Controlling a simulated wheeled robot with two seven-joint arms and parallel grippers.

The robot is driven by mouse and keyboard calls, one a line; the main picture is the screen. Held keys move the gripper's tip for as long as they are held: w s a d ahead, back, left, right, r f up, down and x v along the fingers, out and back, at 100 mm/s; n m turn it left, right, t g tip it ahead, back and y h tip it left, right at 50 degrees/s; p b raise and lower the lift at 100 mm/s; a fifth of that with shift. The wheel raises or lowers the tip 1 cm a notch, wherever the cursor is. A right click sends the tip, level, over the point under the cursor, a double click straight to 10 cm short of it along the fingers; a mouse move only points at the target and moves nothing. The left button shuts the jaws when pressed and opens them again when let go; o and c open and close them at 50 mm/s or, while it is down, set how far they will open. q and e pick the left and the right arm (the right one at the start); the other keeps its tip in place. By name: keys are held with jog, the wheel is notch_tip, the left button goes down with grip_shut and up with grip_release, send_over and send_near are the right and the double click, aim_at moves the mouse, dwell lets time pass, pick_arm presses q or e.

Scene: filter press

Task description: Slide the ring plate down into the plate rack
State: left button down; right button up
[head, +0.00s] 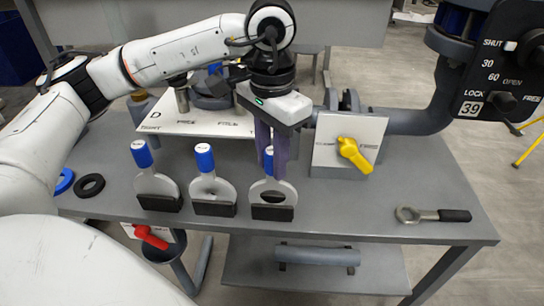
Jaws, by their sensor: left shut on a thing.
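The ring plate (256,190) is a grey disc with a hole and a blue-topped handle. It stands upright at the right of a row of three plates, its lower edge at or behind a black block (272,212). I cannot tell whether it is fully seated. My left gripper (271,172) comes down from above with its fingers shut on the blue handle, hiding part of it. Two similar blue-handled plates, a left one (155,184) and a middle one (212,186), stand in black blocks of their own. My right gripper is not in view.
Right of the gripper is a white panel (325,150) with a yellow lever (354,154). A ring-ended tool (435,215) lies at the table's right. A white labelled board (190,120) is behind the plates. Black and blue rings lie at left.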

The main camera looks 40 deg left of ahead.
pick_arm(q)
jog(key=c, duration=1.4)
grip_release()
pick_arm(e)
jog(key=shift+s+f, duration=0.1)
pick_arm(q)
jog(key=shift+o, duration=0.2)
jog(key=shift+r, duration=0.1)
notch_tip(320, 180, up, 10)
jog(key=shift+r+p, duration=0.1)
jog(key=shift+p, duration=0.4)
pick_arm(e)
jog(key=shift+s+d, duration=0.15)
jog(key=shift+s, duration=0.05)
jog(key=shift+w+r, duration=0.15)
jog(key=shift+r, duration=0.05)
